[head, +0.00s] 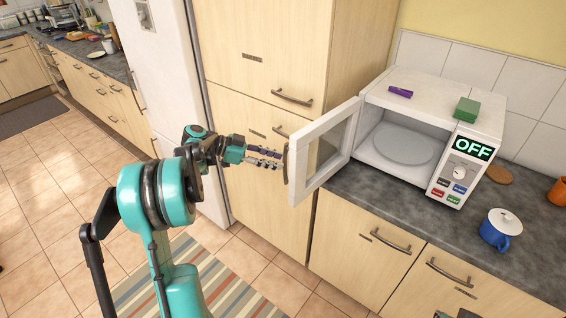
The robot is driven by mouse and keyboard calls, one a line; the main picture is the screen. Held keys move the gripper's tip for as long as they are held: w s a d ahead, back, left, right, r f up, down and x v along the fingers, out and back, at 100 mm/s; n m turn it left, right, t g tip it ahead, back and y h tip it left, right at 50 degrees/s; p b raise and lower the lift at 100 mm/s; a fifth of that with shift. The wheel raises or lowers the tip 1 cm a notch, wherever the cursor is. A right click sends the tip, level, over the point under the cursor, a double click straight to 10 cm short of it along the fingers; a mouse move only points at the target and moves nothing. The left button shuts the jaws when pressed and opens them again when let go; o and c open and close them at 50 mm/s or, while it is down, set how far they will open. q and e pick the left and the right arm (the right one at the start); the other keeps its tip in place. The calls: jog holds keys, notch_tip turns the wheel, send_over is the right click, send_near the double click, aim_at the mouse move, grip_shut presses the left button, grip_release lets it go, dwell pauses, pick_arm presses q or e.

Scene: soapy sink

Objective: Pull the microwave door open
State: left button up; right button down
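The white microwave (432,125) stands on the counter with its door (322,150) swung wide open to the left. The cavity shows a round, empty turntable (399,144). The door's dark upright handle (287,163) is at the door's free left edge. My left gripper (272,159) is right beside the handle, its fingers pointing right toward it. A gap shows between the fingers, and I see nothing held; contact with the handle is unclear. Only a dark tip of what seems my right gripper (462,314) shows at the bottom edge.
A purple box (400,92) and a green block (466,109) lie on top of the microwave. Tall wooden cabinets (262,60) stand behind the door. A striped rug (215,280) lies on the floor.

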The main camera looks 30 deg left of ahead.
pick_arm(q)
jog(key=v, duration=0.8)
jog(key=shift+s+a, duration=0.15)
jog(key=shift+a, duration=0.05)
